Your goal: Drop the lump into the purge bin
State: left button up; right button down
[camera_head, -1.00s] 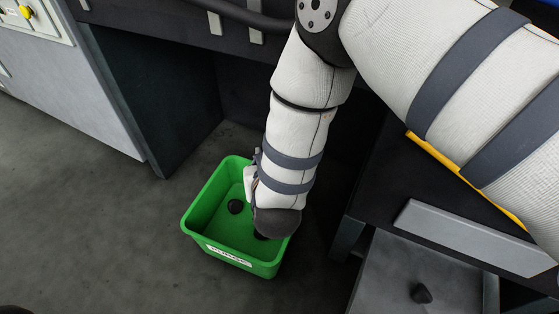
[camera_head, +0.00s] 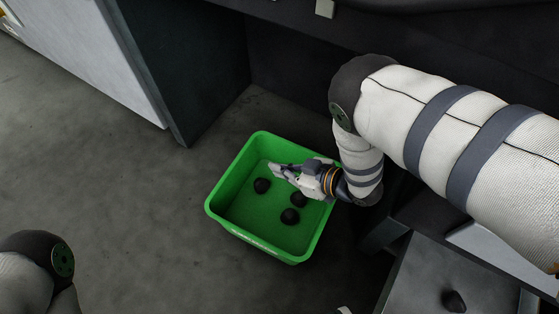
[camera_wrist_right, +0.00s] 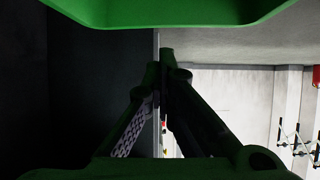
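My right gripper (camera_head: 274,170) reaches over the bin from the right. In the right wrist view its fingers (camera_wrist_right: 163,70) meet at the tips, with no lump visible between them. My left gripper is not in view; only part of the left arm shows.
A further dark lump (camera_head: 454,300) lies on a grey tray (camera_head: 418,272) at lower right. A dark cabinet panel (camera_head: 185,70) stands behind the bin to the left. The floor (camera_head: 120,210) left of the bin is clear. The bin's rim (camera_wrist_right: 160,28) crosses the wrist view's top.

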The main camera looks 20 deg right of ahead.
jog(key=shift+w+f, duration=0.1)
jog(key=shift+f, duration=0.25)
jog(key=c, duration=1.9)
grip_release()
notch_tip(320, 180, up, 10)
jog(key=shift+r, duration=0.1)
